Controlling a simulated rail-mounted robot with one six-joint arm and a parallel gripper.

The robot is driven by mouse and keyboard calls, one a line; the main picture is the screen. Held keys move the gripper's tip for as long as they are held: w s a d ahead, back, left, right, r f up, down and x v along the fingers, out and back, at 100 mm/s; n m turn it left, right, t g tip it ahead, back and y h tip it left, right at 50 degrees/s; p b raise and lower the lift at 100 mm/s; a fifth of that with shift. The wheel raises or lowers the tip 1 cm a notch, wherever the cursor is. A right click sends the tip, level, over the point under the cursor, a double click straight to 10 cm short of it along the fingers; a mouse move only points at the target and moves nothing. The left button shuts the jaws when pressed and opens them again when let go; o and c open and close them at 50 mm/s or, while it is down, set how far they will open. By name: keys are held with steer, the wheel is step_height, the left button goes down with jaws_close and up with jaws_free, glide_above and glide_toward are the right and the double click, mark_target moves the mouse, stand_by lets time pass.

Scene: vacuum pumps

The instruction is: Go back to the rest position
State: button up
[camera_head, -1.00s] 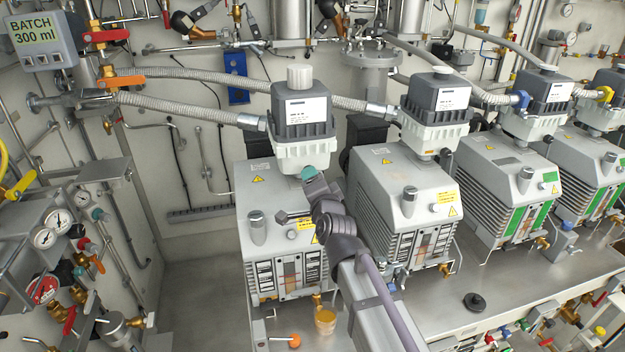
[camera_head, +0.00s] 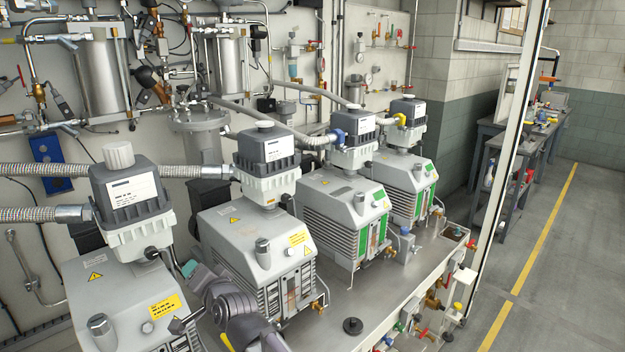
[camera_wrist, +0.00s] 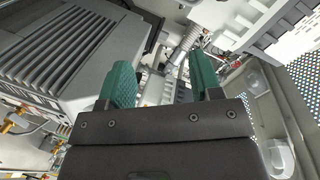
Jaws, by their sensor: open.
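My gripper (camera_wrist: 160,88) shows in the wrist view with its two green fingers apart and nothing between them. In the head view my arm is at the bottom, left of centre, and a teal fingertip (camera_head: 190,268) shows between the nearest pump (camera_head: 95,285) and the second pump (camera_head: 235,240). I cannot tell whether it touches either pump. In the wrist view a grey ribbed pump housing (camera_wrist: 75,50) is close on the left of the fingers.
Two more pumps (camera_head: 335,205) (camera_head: 405,175) stand farther along the steel bench (camera_head: 400,290). A black knob (camera_head: 352,326) lies on its front part. Hoses (camera_head: 40,214) run behind. The floor (camera_head: 560,280) at right is clear, with a yellow line. A workbench (camera_head: 490,150) stands at the back.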

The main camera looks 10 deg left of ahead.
steer(key=w+d+f+n+g+h, duration=0.1)
steer(key=w+d+f+g+h, duration=0.3)
steer(key=d, duration=0.8)
steer(key=d+f+n+t+h, duration=0.1)
steer(key=d+f+h, duration=0.3)
steer(key=d, duration=0.9)
steer(key=s+d+f+g+h, duration=0.1)
steer(key=s+d, duration=0.3)
steer(key=d, duration=0.4)
steer(key=s+d+f+g+h, duration=0.1)
steer(key=s+d+f+g, duration=0.2)
steer(key=d, duration=0.6)
steer(key=s+d+f+g+h, duration=0.2)
steer(key=s+d, duration=0.3)
steer(key=d, duration=0.4)
steer(key=shift+s+g, duration=0.2)
steer(key=shift+g, duration=0.5)
